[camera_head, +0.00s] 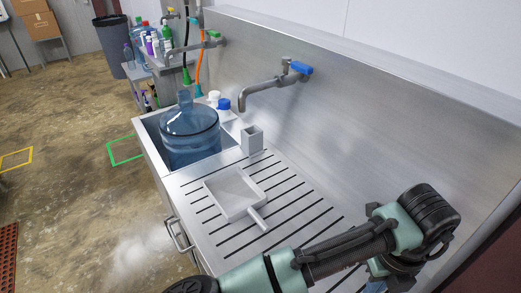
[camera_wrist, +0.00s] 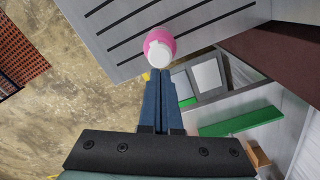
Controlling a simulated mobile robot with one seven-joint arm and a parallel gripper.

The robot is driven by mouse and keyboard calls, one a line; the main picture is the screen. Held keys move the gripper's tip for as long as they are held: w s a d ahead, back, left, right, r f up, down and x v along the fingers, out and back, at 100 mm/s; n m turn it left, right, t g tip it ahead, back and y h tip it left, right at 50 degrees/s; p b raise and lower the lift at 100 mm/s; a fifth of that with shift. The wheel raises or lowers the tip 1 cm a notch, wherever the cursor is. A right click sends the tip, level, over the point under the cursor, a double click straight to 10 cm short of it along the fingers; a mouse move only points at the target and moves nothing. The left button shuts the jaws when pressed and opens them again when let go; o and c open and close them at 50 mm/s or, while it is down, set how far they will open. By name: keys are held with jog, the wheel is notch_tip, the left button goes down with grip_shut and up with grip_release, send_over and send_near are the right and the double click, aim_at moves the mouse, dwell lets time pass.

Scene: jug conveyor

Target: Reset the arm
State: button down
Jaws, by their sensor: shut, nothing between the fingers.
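My arm (camera_head: 345,250) reaches across the lower right of the head view, over the slotted drainboard (camera_head: 285,195). In the wrist view my gripper (camera_wrist: 163,75) is shut, its two blue fingers together with nothing between them. A pink item with a white top (camera_wrist: 159,46) shows just past the fingertips, at the edge of the slotted board. I cannot tell its distance from the fingers. In the head view the fingertips are mostly cut off or hidden at the lower edge.
A large blue water jug (camera_head: 190,135) stands in the sink (camera_head: 150,128). A white square scoop (camera_head: 232,194) and a small grey box (camera_head: 252,139) are on the drainboard. A tap (camera_head: 270,88) juts from the back wall. Open floor (camera_head: 75,200) lies left.

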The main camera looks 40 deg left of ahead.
jog(key=shift+r, duration=0.1)
dwell(0.5)
jog(key=w+d+r+n+t+h+b, duration=0.1)
jog(key=w+d+r+n+t+h, duration=0.2)
jog(key=d+r, duration=0.45)
jog(key=w+d+r+n+t+h, duration=0.2)
jog(key=w+d+r+t, duration=0.3)
jog(key=d+r, duration=0.25)
notch_tip(320, 180, up, 13)
jog(key=d+n+t+h, duration=0.2)
jog(key=n+t+h, duration=0.1)
jog(key=n+t, duration=0.15)
jog(key=s+a+r+n+t+b, duration=0.1)
jog(key=s+a+r+n+t, duration=0.25)
jog(key=r, duration=0.45)
jog(key=s+a+r+n+t+b, duration=0.1)
jog(key=s+a+r+n+t, duration=0.1)
jog(key=a+r+n+t, duration=0.45)
jog(key=s+a+r+n+t+y, duration=0.5)
jog(key=s+a+r+n+y, duration=0.2)
jog(key=s+r+n+y, duration=0.1)
jog(key=shift+s, duration=0.9)
